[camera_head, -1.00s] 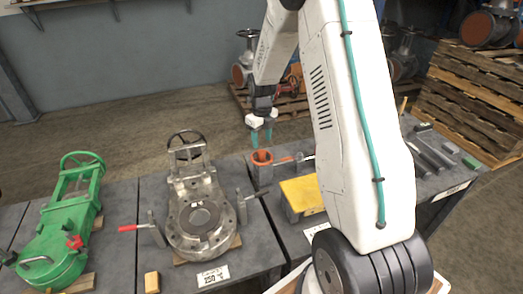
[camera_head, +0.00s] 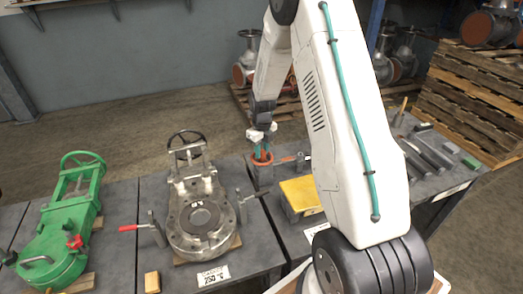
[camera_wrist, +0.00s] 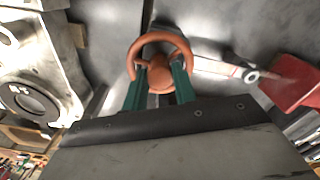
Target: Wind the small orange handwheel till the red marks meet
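The small orange handwheel (camera_head: 269,159) is on the grey bench, just right of the silver valve (camera_head: 206,205). In the wrist view the handwheel (camera_wrist: 187,45) shows its round rim and domed hub. My gripper (camera_head: 262,152) is down at the wheel. In the wrist view my gripper (camera_wrist: 160,78) has its teal fingers apart, inside the rim, one on each side of the hub. Whether they press on the hub cannot be told. I cannot make out the red marks.
A pale lever (camera_wrist: 220,68) lies right of the wheel in the wrist view, with a red block (camera_wrist: 296,82) beyond. A yellow-topped block (camera_head: 299,194) stands in front of the wheel. A green valve (camera_head: 62,225) is at far left.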

